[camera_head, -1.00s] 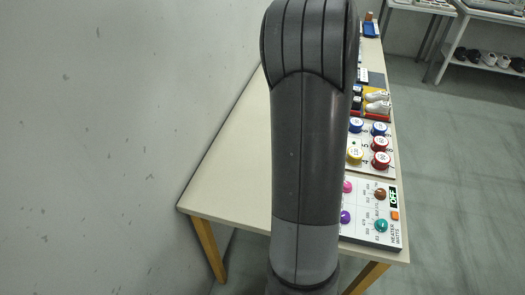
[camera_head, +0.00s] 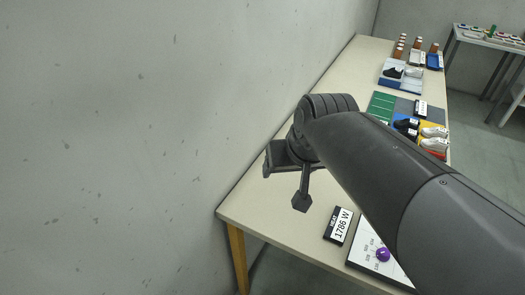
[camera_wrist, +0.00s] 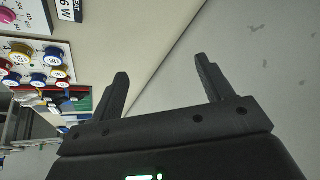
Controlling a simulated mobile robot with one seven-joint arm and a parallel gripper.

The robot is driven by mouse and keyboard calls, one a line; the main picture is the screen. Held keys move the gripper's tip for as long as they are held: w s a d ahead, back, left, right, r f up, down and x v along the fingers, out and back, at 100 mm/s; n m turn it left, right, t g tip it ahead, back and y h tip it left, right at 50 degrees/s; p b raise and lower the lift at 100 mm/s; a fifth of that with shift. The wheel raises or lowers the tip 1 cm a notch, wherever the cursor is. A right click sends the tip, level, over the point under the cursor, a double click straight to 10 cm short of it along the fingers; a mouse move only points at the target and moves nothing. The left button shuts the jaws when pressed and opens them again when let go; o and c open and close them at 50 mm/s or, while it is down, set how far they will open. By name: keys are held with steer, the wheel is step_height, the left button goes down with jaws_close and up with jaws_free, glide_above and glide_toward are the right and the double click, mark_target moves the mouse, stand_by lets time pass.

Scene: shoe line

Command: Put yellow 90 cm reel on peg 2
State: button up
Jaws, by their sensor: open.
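My gripper (camera_head: 284,187) is open and empty, above the left part of the long table in the head view. Its two spread fingers also show in the wrist view (camera_wrist: 161,70). A yellow reel (camera_wrist: 22,54) sits on the reel board at the left of the wrist view, among several blue and red reels, such as a blue reel (camera_wrist: 54,55). The reels lie well away from my fingers. Their length labels and the peg numbers are too small to read, so I cannot tell which peg is 2. In the head view my arm hides the reel board.
The long table (camera_head: 262,200) stands against a grey wall (camera_head: 120,130). A heater panel (camera_head: 362,255) and a black-framed "1786 W" display (camera_head: 339,225) lie at its near end. Shoes (camera_head: 434,134) and coloured mats lie farther back. The table's left strip is clear.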

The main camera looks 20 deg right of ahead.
steer(key=shift+n, duration=0.8)
steer(key=s+a, duration=0.2)
steer(key=s, duration=0.1)
steer(key=s+a, duration=0.1)
steer(key=shift+s+f, duration=0.25)
steer(key=shift+f, duration=0.05)
